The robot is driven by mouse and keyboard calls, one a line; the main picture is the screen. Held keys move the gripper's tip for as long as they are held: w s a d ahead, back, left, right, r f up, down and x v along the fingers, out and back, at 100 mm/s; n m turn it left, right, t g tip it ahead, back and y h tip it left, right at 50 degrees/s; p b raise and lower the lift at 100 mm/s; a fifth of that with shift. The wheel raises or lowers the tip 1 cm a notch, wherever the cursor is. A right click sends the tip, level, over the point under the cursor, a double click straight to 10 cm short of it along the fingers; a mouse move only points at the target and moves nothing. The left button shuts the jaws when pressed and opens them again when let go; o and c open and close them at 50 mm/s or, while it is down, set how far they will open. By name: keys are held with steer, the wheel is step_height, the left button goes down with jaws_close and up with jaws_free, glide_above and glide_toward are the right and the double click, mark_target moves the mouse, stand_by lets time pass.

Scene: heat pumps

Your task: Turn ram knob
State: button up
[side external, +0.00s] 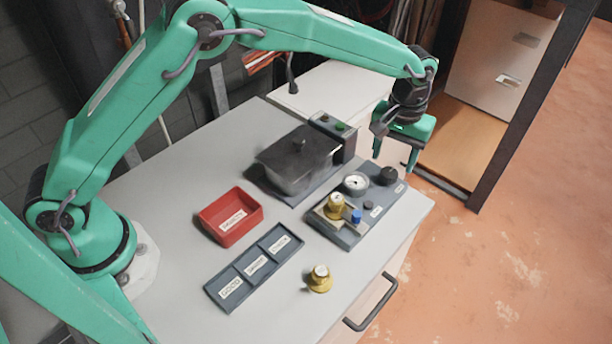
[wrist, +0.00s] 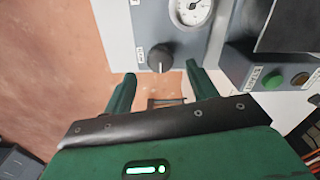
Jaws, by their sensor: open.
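A black knob (side external: 388,176) with a pale pointer line sits at the far right end of a grey panel (side external: 393,201). I cannot read the small label beside it. The knob also shows in the wrist view (wrist: 160,57), its line pointing toward my gripper. My gripper (side external: 393,161) is open and empty, pointing down just over the knob end of the panel. In the wrist view my gripper's fingertips (wrist: 161,71) lie on either side of the knob's near edge. I cannot tell whether they touch it.
A round gauge (side external: 356,183) is beside the knob. A brass part (side external: 335,205) and a blue cap (side external: 356,216) sit lower on the panel. A lidded metal box (side external: 298,160) stands behind. A red tray (side external: 229,216), labelled grey tray (side external: 254,266) and loose brass part (side external: 319,280) lie left and in front.

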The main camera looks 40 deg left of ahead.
mark_target(390, 172)
steer(key=shift+f, duration=2.1)
steer(key=shift+c, duration=0.4)
steer(key=c, duration=0.9)
steer(key=shift+m, duration=1.7)
steer(key=o, duration=1)
